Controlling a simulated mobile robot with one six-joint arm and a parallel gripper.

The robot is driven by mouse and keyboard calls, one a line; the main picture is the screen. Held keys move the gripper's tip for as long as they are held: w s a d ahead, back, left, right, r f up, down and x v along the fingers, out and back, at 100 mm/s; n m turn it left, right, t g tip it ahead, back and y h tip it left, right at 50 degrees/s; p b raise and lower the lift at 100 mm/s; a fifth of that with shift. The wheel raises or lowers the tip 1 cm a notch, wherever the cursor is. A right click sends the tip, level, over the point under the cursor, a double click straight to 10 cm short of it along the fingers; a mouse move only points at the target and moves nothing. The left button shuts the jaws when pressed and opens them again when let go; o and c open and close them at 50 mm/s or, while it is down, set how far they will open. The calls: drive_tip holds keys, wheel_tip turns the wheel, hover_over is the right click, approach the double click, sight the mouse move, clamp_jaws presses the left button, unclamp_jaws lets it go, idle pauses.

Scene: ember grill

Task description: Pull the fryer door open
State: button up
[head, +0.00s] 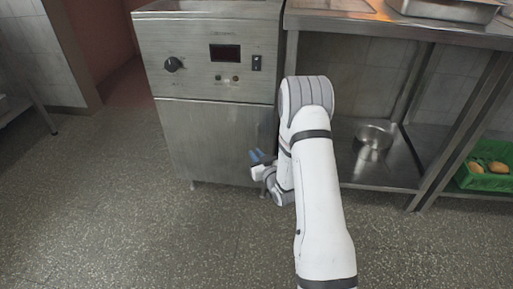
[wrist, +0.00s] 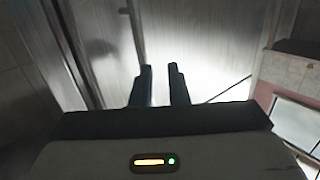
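The fryer (head: 210,55) is a steel cabinet with a knob and a dark display on its upper panel. Its door (head: 205,140) is the plain lower front and looks shut; no handle can be made out. My gripper (head: 258,158) is low in front of the door's right part, and my arm hides the area right of it. In the wrist view my gripper's two dark fingers (wrist: 160,75) stand apart with an empty gap, facing bright brushed metal (wrist: 210,50). A vertical seam runs just left of the fingers. Whether the fingertips touch the metal cannot be told.
A steel table (head: 410,28) with a lower shelf stands right of the fryer. A metal pot (head: 374,136) is on the shelf, and a green crate (head: 487,180) with yellow items is at the far right. The floor (head: 130,220) in front and left is clear.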

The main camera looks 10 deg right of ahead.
drive_tip(key=r+v, duration=0.1)
drive_tip(key=v, duration=0.5)
drive_tip(key=shift+s+d+r+b, duration=0.25)
drive_tip(key=shift+r+b, duration=0.1)
drive_tip(key=shift+b, duration=0.1)
drive_tip(key=shift+b, duration=0.35)
drive_tip(key=p+v, duration=0.2)
drive_tip(key=v, duration=0.5)
drive_tip(key=shift+s, duration=0.4)
